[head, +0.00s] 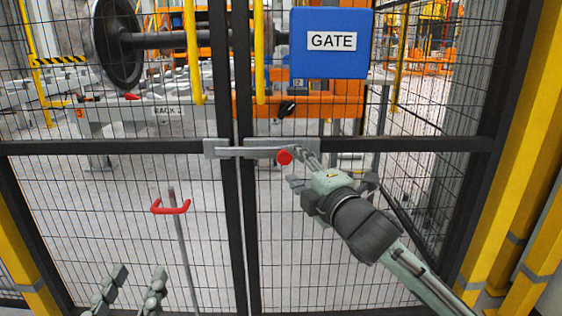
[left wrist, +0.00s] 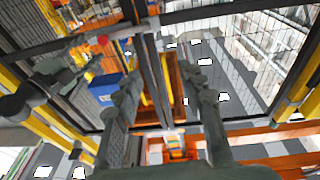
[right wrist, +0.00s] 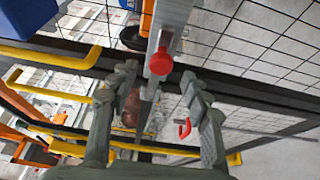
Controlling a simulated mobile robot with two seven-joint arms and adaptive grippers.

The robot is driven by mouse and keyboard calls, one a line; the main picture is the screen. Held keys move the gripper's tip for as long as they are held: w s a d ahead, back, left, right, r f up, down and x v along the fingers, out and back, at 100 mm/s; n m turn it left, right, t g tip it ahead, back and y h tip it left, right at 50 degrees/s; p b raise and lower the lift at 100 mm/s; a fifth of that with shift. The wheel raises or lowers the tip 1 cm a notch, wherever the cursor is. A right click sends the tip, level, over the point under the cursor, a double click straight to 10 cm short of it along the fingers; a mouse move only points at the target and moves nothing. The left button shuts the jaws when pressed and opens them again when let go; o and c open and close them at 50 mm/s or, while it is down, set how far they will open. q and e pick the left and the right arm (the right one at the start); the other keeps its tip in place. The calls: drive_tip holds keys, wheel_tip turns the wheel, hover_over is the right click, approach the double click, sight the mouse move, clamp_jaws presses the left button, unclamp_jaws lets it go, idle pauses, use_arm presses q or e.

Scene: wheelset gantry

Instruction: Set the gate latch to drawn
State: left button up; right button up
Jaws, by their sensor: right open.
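The gate latch (head: 262,149) is a grey metal bar lying across two plates on the gate's middle rail. It spans the gap between the two dark gate leaves. Its red knob (head: 284,157) is on the right leaf. My right gripper (head: 297,168) is open, with its fingertips close to the knob. In the right wrist view the knob (right wrist: 160,62) shows just beyond and between the open fingertips (right wrist: 160,85); contact cannot be told. My left gripper (head: 127,285) is open and empty, low at the left; it also shows in the left wrist view (left wrist: 160,85).
A blue GATE box (head: 331,45) hangs above the latch on the right leaf. A red-handled rod (head: 170,206) stands left of the gap. Yellow posts (head: 515,150) flank the gate. Behind the mesh are a wheelset (head: 118,42) and an orange frame.

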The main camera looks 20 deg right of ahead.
sight(286, 159)
use_arm(q)
drive_tip(key=shift+s+d+r+t+h, duration=0.15)
drive_tip(key=shift+r+t, duration=0.1)
drive_tip(key=shift+r, duration=0.2)
drive_tip(key=shift+s+d+r+t+h, duration=0.15)
drive_tip(key=shift+r+t, duration=0.1)
drive_tip(key=shift+r, duration=0.15)
use_arm(e)
drive_tip(key=w, duration=0.5)
drive_tip(key=shift+w+a, duration=0.3)
drive_tip(key=shift+w, duration=0.05)
use_arm(q)
drive_tip(key=shift+a, duration=0.1)
use_arm(e)
clamp_jaws()
